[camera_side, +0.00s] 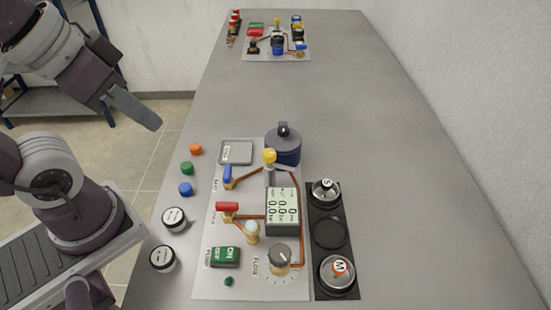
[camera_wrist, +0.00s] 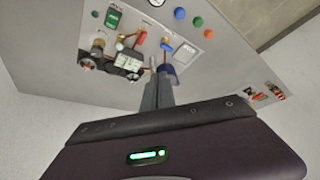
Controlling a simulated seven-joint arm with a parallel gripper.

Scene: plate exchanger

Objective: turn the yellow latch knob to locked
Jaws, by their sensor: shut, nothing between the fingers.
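The yellow latch knob (camera_side: 269,156) sits on top of a grey post on the near panel (camera_side: 205,283), beside the dark blue lidded pot (camera_side: 285,150). My gripper (camera_side: 154,124) is shut and empty, raised to the left of the panel in the side view and well apart from the knob. In the wrist view my shut gripper (camera_wrist: 158,80) shows as two dark fingers pointing toward the panel. They overlap the pot's area there, and I cannot make out the yellow knob clearly.
The panel carries a red lever (camera_side: 228,207), a blue lever (camera_side: 228,174), a display (camera_side: 283,211) and a dial (camera_side: 280,257). Coloured buttons and white-topped caps lie left of it. A black strip (camera_side: 329,232) lies right. A second panel (camera_side: 262,55) stands far back; the middle table is clear.

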